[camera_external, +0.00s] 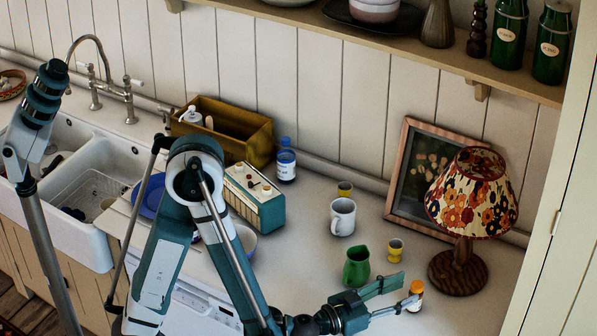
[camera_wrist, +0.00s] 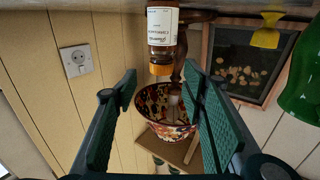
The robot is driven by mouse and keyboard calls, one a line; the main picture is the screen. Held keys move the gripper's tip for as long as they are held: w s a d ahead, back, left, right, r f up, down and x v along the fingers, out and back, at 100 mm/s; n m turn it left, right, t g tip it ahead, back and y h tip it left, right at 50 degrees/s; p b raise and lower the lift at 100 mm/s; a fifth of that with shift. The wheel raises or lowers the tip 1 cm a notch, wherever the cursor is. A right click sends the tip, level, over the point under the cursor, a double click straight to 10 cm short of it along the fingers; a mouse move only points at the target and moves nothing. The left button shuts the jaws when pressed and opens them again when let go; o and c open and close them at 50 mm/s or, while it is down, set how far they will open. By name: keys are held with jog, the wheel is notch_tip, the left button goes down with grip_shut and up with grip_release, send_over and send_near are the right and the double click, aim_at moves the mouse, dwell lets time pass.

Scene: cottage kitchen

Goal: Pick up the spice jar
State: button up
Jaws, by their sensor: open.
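The spice jar (camera_external: 415,294) is small, with an orange cap and a white label, and stands on the counter by the lamp. In the wrist view, which looks upside down, the jar (camera_wrist: 162,28) is at top centre with its cap pointing down. My gripper (camera_external: 408,287) is open, low over the counter, with its fingertips at the jar. In the wrist view my gripper (camera_wrist: 161,72) has its fingers spread left and right of the jar's line. I cannot tell whether either finger touches it. The lower finger partly covers the jar in the external view.
The lamp (camera_external: 462,272) stands close behind the jar. A green jug (camera_external: 356,268), a yellow egg cup (camera_external: 395,250) and a white mug (camera_external: 343,217) stand to the left. A picture frame (camera_external: 398,178) leans on the wall. The counter right of the jar is clear.

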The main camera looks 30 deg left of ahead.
aim_at(412, 287)
jog(key=shift+w, duration=0.1)
dwell(0.3)
jog(key=shift+b+x, duration=0.5)
jog(key=shift+x, duration=2.1)
jog(key=shift+f, duration=0.1)
jog(key=c, duration=1.3)
jog(key=shift+c, duration=0.2)
